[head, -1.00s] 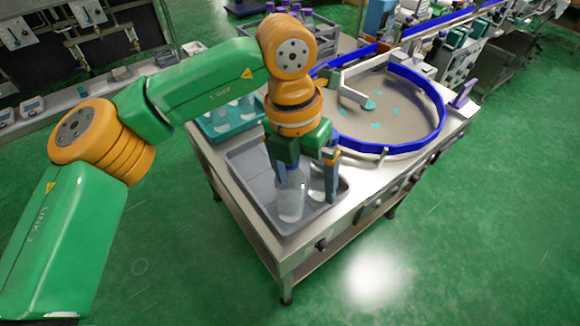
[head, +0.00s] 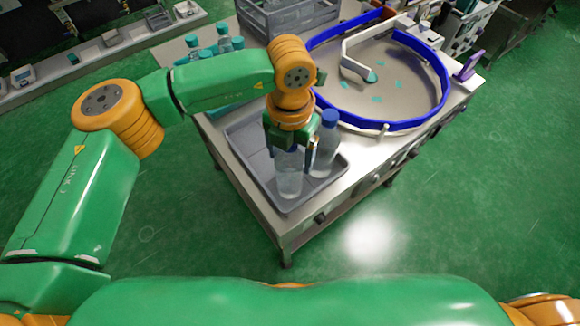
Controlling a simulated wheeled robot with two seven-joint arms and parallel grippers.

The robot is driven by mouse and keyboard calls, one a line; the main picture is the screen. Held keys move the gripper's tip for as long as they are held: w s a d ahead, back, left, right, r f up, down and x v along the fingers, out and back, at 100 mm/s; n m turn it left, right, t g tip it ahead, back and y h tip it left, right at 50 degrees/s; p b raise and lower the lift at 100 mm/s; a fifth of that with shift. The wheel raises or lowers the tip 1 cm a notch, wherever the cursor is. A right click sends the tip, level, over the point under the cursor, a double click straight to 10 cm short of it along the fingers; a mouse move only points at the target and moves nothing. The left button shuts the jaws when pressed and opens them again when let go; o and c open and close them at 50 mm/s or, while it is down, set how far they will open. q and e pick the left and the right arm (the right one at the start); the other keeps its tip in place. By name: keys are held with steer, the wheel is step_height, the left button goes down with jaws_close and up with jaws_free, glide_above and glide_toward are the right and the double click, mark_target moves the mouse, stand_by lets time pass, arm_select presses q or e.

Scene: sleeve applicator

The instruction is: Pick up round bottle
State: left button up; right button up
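My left gripper (head: 293,160) points down over the grey tray at the front corner of the steel table. A clear round bottle (head: 289,182) stands upright in the tray directly below and between its fingers. The bottle's top is hidden by the gripper. I cannot tell whether the fingers touch the bottle or stand apart from it. A second clear bottle with a blue cap (head: 325,145) stands upright just right of the gripper. My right gripper is out of view.
The grey tray (head: 247,160) has a raised rim. A blue-rimmed round turntable (head: 385,95) fills the table's right part. Behind the arm are several teal-capped bottles (head: 224,40) and a grey crate (head: 290,18). Open green floor lies in front.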

arm_select(q)
steer(key=shift+r, duration=0.1)
jaws_close()
